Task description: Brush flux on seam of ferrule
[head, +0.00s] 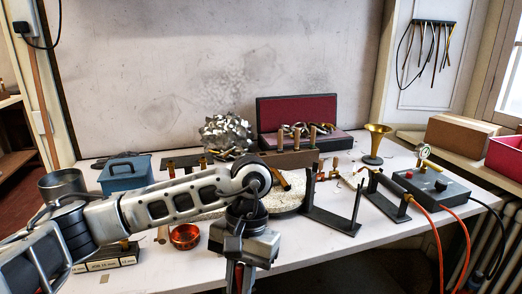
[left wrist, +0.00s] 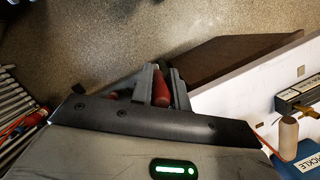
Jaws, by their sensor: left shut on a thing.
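My left gripper (head: 240,262) comes down over the front edge of the bench, below the wrist. It is shut on a red-handled tool (head: 235,280), whose lower end is cut off by the picture. In the left wrist view the red handle (left wrist: 160,88) sits between the grey fingers (left wrist: 153,84); I cannot see a brush tip. A small copper dish (head: 185,236) stands on the bench to the left of the gripper. Small brass tube pieces (head: 283,180) show behind my arm; I cannot tell which is the ferrule, and no seam is visible. My right gripper is not in view.
A pale round pad (head: 288,200) is partly hidden behind my wrist. Black metal stands (head: 335,215) are right of it, with a brass horn bell (head: 376,143) and control box (head: 436,188) beyond.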

